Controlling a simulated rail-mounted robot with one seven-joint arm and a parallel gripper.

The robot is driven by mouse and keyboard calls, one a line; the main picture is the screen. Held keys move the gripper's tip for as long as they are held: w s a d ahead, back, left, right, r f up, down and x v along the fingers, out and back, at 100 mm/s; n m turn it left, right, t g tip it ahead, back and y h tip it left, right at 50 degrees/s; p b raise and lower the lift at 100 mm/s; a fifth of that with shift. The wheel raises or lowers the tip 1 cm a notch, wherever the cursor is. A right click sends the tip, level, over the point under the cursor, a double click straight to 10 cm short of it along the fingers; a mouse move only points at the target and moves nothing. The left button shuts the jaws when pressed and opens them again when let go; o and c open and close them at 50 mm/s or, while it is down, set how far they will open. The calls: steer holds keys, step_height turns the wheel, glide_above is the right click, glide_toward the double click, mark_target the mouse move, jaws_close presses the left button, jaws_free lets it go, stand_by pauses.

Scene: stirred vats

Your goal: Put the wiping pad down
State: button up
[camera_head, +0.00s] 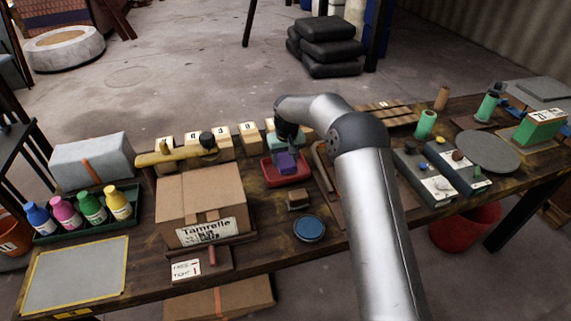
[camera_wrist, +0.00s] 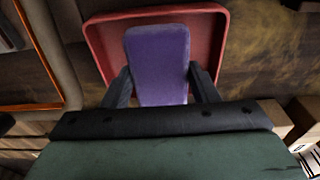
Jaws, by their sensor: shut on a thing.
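The wiping pad is a purple block (camera_wrist: 158,60), held between the two fingers of my gripper (camera_wrist: 160,88) in the wrist view. It is over the red tray (camera_wrist: 222,40), inside its outline. I cannot tell whether the pad touches the tray floor. In the head view the purple pad (camera_head: 287,163) shows below my gripper (camera_head: 286,150), above the red tray (camera_head: 268,174). My arm comes in from the lower right and hides part of the bench.
A cardboard box (camera_head: 200,203) stands left of the tray. A small brown block (camera_head: 298,199) and a round blue-topped tin (camera_head: 309,229) lie in front of it. Wooden blocks (camera_head: 222,147) line the back. Grey-green boxes (camera_head: 424,178) stand right of my arm.

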mark_target(286, 160)
steer(key=shift+w+f, duration=0.1)
steer(key=shift+f, duration=1.55)
steer(key=shift+f, duration=0.2)
steer(key=o, duration=0.9)
steer(key=shift+o, duration=0.2)
steer(key=r, duration=0.4)
steer(key=s+r, duration=0.1)
steer(key=r, duration=0.7)
steer(key=shift+s+d+r, duration=0.2)
steer(key=shift+d, duration=0.1)
steer(key=s+d+r, duration=0.6)
steer(key=s+r, duration=0.1)
steer(key=s, duration=0.2)
steer(key=s+d+m, duration=0.1)
steer(key=s+d, duration=0.3)
steer(key=s, duration=0.7)
steer(key=s+d+m+p, duration=0.1)
steer(key=s+d, duration=0.3)
steer(key=s, duration=0.6)
steer(key=s+d+r+m+g+p, duration=0.1)
steer(key=s+d, duration=0.3)
steer(key=s, duration=0.7)
steer(key=shift+s+d+m, duration=0.15)
steer(key=shift+s+m, duration=0.15)
steer(key=shift+m, duration=0.1)
